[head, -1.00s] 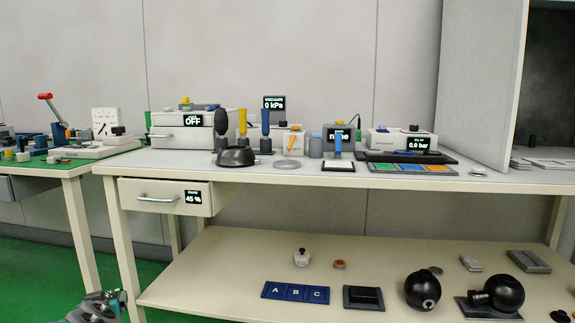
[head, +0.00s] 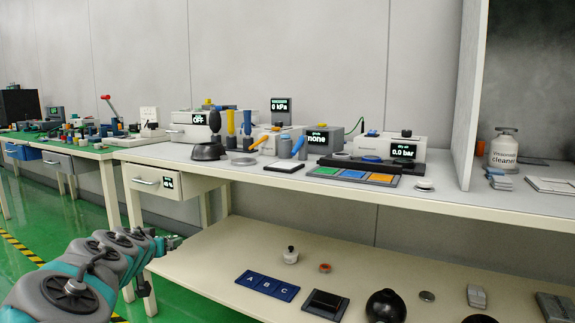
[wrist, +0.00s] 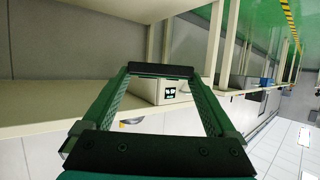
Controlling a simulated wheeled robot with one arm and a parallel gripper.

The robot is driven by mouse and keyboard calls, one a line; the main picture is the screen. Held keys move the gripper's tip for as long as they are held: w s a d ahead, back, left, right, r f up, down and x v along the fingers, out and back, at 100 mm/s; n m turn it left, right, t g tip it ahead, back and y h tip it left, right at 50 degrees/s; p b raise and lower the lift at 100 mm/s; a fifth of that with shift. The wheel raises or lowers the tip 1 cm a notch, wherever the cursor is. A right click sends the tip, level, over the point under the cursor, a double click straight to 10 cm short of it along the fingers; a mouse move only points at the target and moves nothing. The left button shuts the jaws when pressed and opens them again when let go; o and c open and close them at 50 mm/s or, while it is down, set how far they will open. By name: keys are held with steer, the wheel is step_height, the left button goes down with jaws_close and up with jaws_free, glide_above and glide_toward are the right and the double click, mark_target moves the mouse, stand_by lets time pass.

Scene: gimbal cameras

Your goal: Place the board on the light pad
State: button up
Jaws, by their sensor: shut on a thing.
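In the wrist view my gripper (wrist: 160,75) has its two green fingers on either side of a dark bar-like thing (wrist: 148,70) that spans their tips. It may be the board seen edge-on; I cannot tell for sure. In the head view my gripper (head: 170,243) is small, at the end of my arm, left of the lower shelf and below the drawer; what it holds is not clear there. A light pad with a dark rim (head: 285,167) lies flat near the bench's front edge, apart from my gripper.
The drawer (head: 165,182) with its readout is shut. A colored tray (head: 352,175), blower (head: 207,152) and several instruments stand on the bench. The lower shelf (head: 215,268) holds a blue ABC tray (head: 267,285) and dark round parts. A cleaner bottle (head: 503,150) stands far right.

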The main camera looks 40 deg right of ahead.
steer(key=s+d+r+m+g+h, duration=0.3)
steer(key=s+d+r+m, duration=0.15)
steer(key=d+r, duration=0.55)
steer(key=s+d+r+m+g+h, duration=0.25)
steer(key=s+d+r, duration=0.45)
steer(key=r, duration=0.6)
steer(key=g+p, duration=0.1)
glide_above(280, 167)
steer(key=shift+a+f, duration=0.25)
steer(key=shift+f, duration=0.6)
steer(key=shift+d+f, duration=0.1)
steer(key=shift+d, duration=0.25)
steer(key=shift+f, duration=1.6)
steer(key=shift+f+b, duration=0.1)
steer(key=shift+b, duration=0.25)
steer(key=o, duration=1)
